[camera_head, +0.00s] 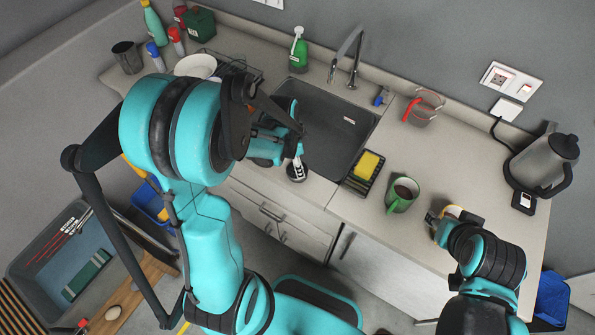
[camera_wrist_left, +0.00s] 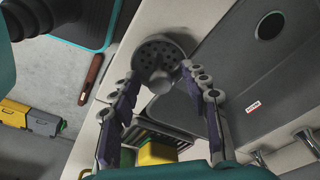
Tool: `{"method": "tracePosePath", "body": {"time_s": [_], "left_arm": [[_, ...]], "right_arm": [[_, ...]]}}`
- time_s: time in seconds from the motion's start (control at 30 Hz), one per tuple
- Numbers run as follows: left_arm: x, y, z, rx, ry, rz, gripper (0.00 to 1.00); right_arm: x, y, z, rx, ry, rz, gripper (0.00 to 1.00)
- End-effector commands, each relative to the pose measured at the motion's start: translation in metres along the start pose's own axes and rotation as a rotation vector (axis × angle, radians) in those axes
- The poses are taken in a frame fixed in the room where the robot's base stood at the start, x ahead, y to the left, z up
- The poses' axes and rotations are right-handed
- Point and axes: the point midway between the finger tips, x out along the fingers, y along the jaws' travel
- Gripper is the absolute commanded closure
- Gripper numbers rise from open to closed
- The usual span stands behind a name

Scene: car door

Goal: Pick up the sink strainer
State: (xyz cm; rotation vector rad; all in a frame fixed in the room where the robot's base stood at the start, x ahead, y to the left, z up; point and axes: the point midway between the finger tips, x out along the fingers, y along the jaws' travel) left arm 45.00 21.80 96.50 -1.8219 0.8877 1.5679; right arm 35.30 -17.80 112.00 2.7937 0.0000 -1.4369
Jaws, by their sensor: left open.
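The sink strainer (camera_head: 297,174) is a dark, perforated round piece with a knob at its centre, on the counter's front strip beside the sink. In the left wrist view the strainer (camera_wrist_left: 160,52) shows just beyond my fingertips, its knob lying between them. My left gripper (camera_head: 297,157) is open over the strainer; its two spread fingers also show in the left wrist view (camera_wrist_left: 158,78). I cannot tell whether they touch the strainer.
The dark sink (camera_head: 330,130) with a tap (camera_head: 347,60) lies behind the strainer. A yellow sponge (camera_head: 368,164) sits in a black rack right of it. A green mug (camera_head: 402,194), red-handled cup (camera_head: 424,108) and kettle (camera_head: 542,162) stand farther right.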

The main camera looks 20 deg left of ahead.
Motion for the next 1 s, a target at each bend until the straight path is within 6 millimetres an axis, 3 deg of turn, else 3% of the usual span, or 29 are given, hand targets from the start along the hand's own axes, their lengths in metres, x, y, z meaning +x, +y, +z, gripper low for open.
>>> {"method": "tracePosePath", "body": {"time_s": [0.13, 0.17, 0.3, 0.33, 0.77, 1.0], "left_arm": [[-0.001, 0.0, 0.0, 0.0, 0.0, 0.0, 0.54], [-0.001, 0.0, 0.0, 0.0, 0.0, 0.0, 0.59], [-0.001, 0.0, 0.0, 0.0, 0.0, 0.0, 0.96], [-0.001, 0.0, 0.0, 0.0, 0.0, 0.0, 1.0], [-0.006, 0.0, -0.001, 0.0, 0.0, 0.0, 1.0], [-0.041, 0.0, -0.006, 0.0, 0.0, 0.0, 1.0]], "right_arm": [[-0.001, 0.0, -0.001, 0.0, 0.0, 0.0, 0.6], [-0.001, 0.0, -0.001, 0.0, 0.0, 0.0, 0.6], [-0.001, 0.0, -0.001, 0.0, 0.0, 0.0, 0.6], [-0.001, 0.0, -0.001, 0.0, 0.0, 0.0, 0.6], [-0.002, 0.0, -0.002, 0.0, 0.0, 0.0, 0.6], [-0.012, 0.0, -0.009, 0.0, 0.0, 0.0, 0.6]]}}
